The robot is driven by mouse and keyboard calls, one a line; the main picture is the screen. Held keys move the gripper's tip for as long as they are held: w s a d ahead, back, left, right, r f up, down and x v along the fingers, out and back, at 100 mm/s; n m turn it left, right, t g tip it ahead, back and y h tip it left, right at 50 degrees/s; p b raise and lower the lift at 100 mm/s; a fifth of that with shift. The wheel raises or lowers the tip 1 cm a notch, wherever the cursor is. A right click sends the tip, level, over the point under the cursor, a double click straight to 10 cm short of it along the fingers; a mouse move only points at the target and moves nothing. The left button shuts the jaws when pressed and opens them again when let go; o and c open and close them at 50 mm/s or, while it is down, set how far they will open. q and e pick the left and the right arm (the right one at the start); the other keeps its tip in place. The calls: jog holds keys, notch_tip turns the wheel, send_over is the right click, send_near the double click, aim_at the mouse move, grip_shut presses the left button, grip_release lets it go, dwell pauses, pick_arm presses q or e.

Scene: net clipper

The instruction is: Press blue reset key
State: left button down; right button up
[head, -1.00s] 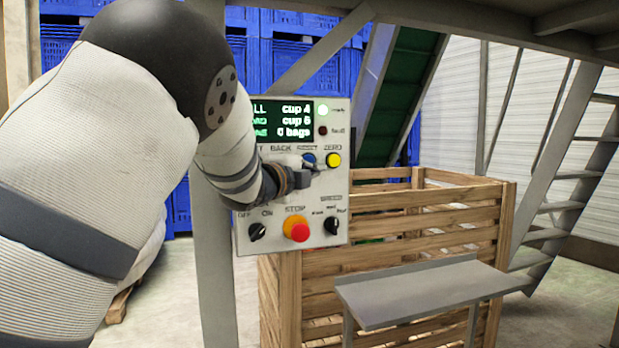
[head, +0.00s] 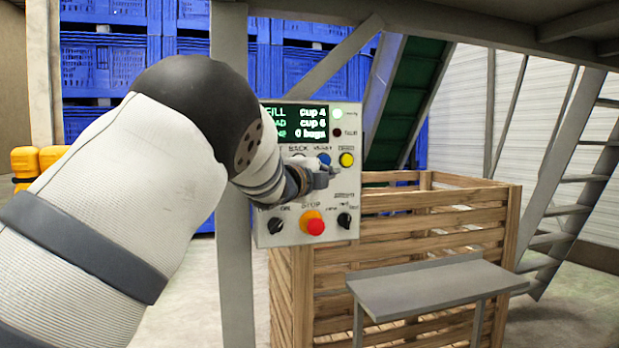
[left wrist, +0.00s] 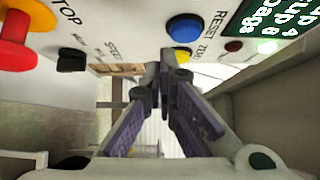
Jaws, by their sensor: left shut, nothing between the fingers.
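A grey control panel (head: 290,232) with a lit green screen stands in the middle of the head view. Its blue reset key (head: 324,159) shows just above my left gripper (head: 328,172). The yellow ZERO key (head: 346,159) is right of the blue one. In the left wrist view the blue key (left wrist: 185,28) is labelled RESET, and my left gripper (left wrist: 166,66) has its fingertips together and empty close to the panel. The tips overlap the yellow key (left wrist: 181,54) there. I cannot tell whether they touch it. My right gripper is not in view.
The red STOP button (head: 315,227) and two black knobs sit low on the panel. A slatted wooden crate (head: 410,240) stands behind, with a grey shelf (head: 430,285) in front. Blue crates (head: 110,70) are stacked behind. A grey post (head: 233,270) stands beside the panel.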

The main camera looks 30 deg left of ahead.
pick_arm(q)
jog(key=s+d+p, duration=0.1)
jog(key=s, duration=0.9)
jog(key=shift+s+d+r, duration=0.3)
jog(key=shift+s+d, duration=0.05)
jog(key=shift+s, duration=0.05)
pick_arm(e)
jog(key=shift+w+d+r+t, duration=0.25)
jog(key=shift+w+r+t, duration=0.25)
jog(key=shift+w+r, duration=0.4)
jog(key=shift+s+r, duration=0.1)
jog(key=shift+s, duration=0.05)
